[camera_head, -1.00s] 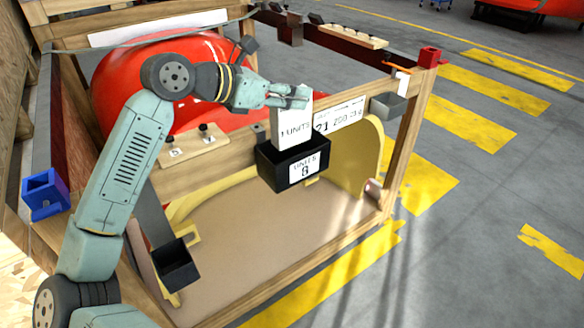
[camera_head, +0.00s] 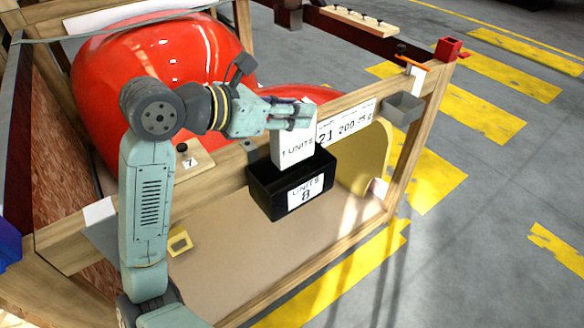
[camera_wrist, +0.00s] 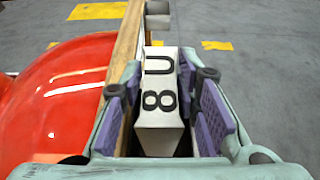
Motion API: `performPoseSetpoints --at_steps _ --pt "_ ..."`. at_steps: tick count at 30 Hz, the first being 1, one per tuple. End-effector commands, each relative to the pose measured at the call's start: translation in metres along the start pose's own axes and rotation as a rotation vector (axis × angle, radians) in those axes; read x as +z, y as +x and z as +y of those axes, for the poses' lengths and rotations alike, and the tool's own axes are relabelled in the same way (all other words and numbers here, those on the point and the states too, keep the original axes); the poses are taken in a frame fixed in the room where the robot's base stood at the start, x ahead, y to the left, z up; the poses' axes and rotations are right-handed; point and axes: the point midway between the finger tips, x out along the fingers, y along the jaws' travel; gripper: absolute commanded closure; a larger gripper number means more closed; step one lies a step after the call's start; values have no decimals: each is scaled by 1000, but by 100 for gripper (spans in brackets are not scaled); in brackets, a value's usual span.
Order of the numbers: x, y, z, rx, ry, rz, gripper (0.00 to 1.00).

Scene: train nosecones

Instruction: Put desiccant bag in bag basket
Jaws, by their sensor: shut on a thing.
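The desiccant bag (camera_head: 293,151) is a white block-like bag with black print reading UNITS. My gripper (camera_head: 292,113) is shut on its upper part. The bag hangs upright, its lower end at the opening of the black bag basket (camera_head: 262,189), which carries a white label reading UNITS 8. I cannot tell whether the bag touches the basket floor. In the wrist view the white bag (camera_wrist: 159,110) shows "U" and "8" between the purple finger pads of my gripper (camera_wrist: 185,115). The basket does not show clearly in the wrist view.
The basket hangs on a wooden crate rail (camera_head: 357,93) with a white number label. A grey box (camera_head: 403,108) and a red holder (camera_head: 449,47) sit along the crate to the right. The red nosecone (camera_head: 150,75) stands behind my arm. Floor at right is clear.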

Motion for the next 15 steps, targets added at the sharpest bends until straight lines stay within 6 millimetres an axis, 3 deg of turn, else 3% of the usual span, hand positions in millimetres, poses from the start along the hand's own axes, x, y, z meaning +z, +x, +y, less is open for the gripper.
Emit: performPoseSetpoints --at_steps 7,15 --pt "-35 14 0 -2 -6 -2 100" --pt "-57 23 0 -1 -4 -1 100"
